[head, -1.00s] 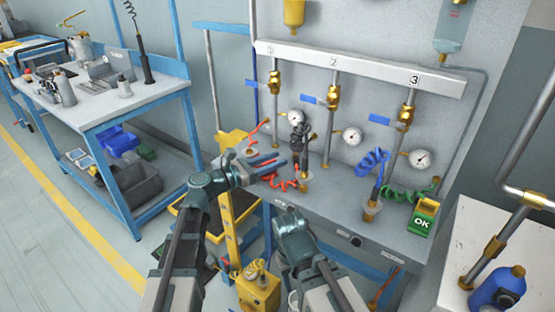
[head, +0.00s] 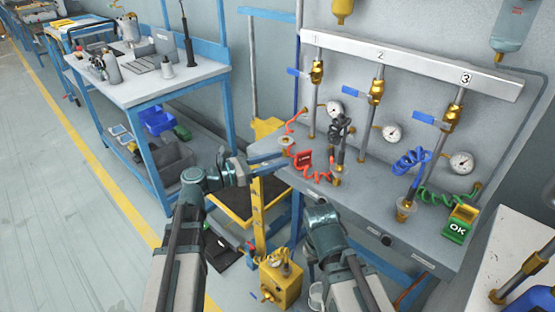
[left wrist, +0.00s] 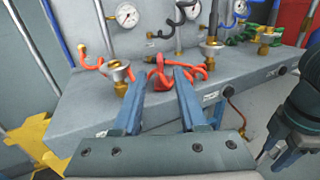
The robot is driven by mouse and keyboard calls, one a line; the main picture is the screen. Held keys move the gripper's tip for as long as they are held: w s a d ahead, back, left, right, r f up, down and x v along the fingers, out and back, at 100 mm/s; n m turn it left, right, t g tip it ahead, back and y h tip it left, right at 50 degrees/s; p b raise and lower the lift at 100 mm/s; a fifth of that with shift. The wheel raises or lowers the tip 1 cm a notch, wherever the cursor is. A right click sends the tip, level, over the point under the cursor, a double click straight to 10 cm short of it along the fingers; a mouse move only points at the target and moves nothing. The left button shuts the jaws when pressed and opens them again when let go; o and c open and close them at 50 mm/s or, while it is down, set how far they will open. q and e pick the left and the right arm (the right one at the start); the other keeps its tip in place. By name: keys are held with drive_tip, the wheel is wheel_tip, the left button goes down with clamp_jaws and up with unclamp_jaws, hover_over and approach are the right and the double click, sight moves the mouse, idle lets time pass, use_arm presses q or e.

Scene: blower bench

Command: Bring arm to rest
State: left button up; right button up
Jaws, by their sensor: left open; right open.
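My left gripper (head: 277,161) is open, with its two blue-grey fingers pointing right near the left front edge of the grey bench (head: 375,215). In the left wrist view, the parted fingers (left wrist: 158,82) have a red tag (left wrist: 163,80) in line with the gap beyond them. The tag (head: 304,159) sits on the bench in the head view, apart from the fingers as far as I can tell. My right arm (head: 325,228) is folded low in front of the bench. Its jaws are hidden behind its wrist.
The back panel carries pipes with brass valves, gauges (head: 391,132) and coiled red, black, blue and green hoses. A green OK tag (head: 461,222) stands at the right. A yellow box (head: 281,283) is on the floor between my arms. A blue-framed cart (head: 150,92) stands left; floor beside it is clear.

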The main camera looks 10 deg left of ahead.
use_arm(q)
drive_tip(key=s+d+f+m+g+y+p, duration=0.2)
drive_tip(key=s+d+m+g+y+p, duration=0.55)
drive_tip(key=s+d+m+p, duration=0.55)
drive_tip(key=s+a+r+m+g+y+p, duration=0.1)
drive_tip(key=s+a+r+m+y+p, duration=0.1)
drive_tip(key=s+a+m+y+p, duration=0.1)
drive_tip(key=s+a+r+m+g+y+p, duration=0.1)
drive_tip(key=s+a+r+m+y+p, duration=0.2)
drive_tip(key=a+m+y+p, duration=0.3)
drive_tip(key=a+m+p, duration=0.1)
drive_tip(key=m+p, duration=0.2)
drive_tip(key=m, duration=0.3)
drive_tip(key=shift+s, duration=0.3)
drive_tip(key=shift+a, duration=0.1)
